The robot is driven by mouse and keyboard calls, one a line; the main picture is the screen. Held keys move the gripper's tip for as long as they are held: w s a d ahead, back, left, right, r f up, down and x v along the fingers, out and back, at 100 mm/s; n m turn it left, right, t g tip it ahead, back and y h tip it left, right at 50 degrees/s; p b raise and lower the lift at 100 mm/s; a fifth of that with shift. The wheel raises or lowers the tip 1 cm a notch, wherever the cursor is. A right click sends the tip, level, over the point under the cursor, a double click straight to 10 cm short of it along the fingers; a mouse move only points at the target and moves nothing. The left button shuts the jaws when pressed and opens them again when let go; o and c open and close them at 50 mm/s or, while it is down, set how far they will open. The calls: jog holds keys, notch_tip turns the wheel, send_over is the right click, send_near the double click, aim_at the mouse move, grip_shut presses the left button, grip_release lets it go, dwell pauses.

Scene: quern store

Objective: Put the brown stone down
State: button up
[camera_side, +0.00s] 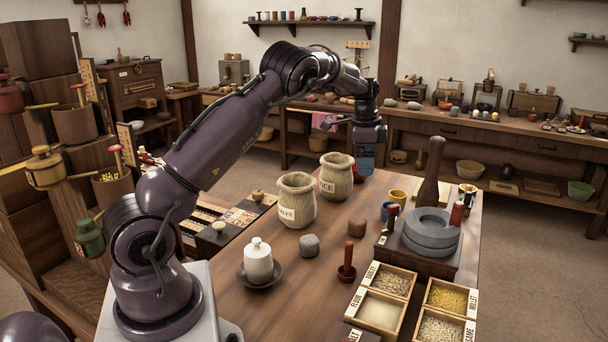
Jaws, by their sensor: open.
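A small brown stone (357,226) rests on the wooden table (335,290), right of a grey stone (309,245). My gripper (366,170) points down, higher in the picture than the brown stone and just right of the sack marked RICE (336,176). The gripper is open, and I see nothing held in it. Its fingers are small and dark in this view. The brown stone stands apart from the gripper and from the things around it.
A second labelled sack (296,201) stands left of the rice sack. A white lidded jar (258,262) sits on a dark saucer. A grey quern (431,232), yellow cup (397,197), red-handled tool (347,262) and grain boxes (381,309) stand rightward. Bare table lies around the stones.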

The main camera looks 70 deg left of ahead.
jog(key=s+d+r+n+t, duration=0.1)
jog(key=s+d+r+n, duration=0.1)
jog(key=s+d+r, duration=0.45)
jog(key=s+d+r+n+t, duration=0.1)
jog(key=s+d+r+n, duration=0.15)
jog(key=d+r, duration=0.65)
jog(key=s+d+f+n+t, duration=0.1)
jog(key=s+d, duration=0.5)
jog(key=s, duration=0.3)
jog(key=s+d+f+n+t, duration=0.1)
jog(key=s+d, duration=0.5)
jog(key=s, duration=0.3)
jog(key=shift+f, duration=0.35)
